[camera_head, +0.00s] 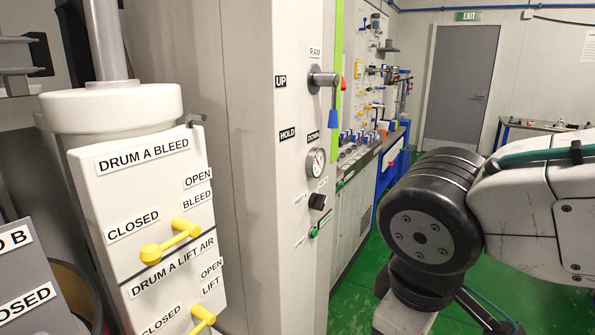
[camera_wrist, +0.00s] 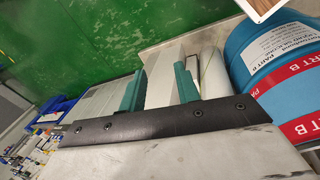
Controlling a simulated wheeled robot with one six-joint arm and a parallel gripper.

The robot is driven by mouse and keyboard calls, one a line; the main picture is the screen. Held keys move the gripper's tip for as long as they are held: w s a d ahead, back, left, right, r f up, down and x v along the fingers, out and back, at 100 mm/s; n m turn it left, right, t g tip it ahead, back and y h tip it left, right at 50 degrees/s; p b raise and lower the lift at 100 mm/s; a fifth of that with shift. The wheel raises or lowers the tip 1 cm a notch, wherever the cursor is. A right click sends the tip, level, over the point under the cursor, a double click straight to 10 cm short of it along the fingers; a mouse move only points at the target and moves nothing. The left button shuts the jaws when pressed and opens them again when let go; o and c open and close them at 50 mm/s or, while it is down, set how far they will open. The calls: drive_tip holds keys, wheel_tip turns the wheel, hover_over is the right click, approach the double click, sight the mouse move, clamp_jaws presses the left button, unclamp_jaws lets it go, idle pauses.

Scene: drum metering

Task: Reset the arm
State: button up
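My arm (camera_head: 430,215) shows at the right of the head view, with a dark rounded joint and a pale link reaching off the right edge. My gripper is outside the head view. In the wrist view my gripper (camera_wrist: 160,75) shows as two teal fingers standing apart on a dark bar. The gap between them looks empty, with pale grey surfaces behind it. The fingers do not appear to touch anything.
A white panel (camera_head: 168,240) with yellow bleed and lift-air levers stands at left. A ram lever (camera_head: 323,82) and gauge (camera_head: 315,161) are on the beige column. A blue PART B drum (camera_wrist: 278,60) lies right of the fingers in the wrist view. Green floor (camera_head: 345,290) shows between column and arm.

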drive_tip(key=s+d+m+g+y, duration=0.1)
drive_tip(key=s+d+m, duration=0.2)
drive_tip(key=d+m, duration=0.6)
drive_tip(key=d+r, duration=0.1)
drive_tip(key=d, duration=0.3)
drive_tip(key=shift+s, duration=0.2)
drive_tip(key=shift+a, duration=0.15)
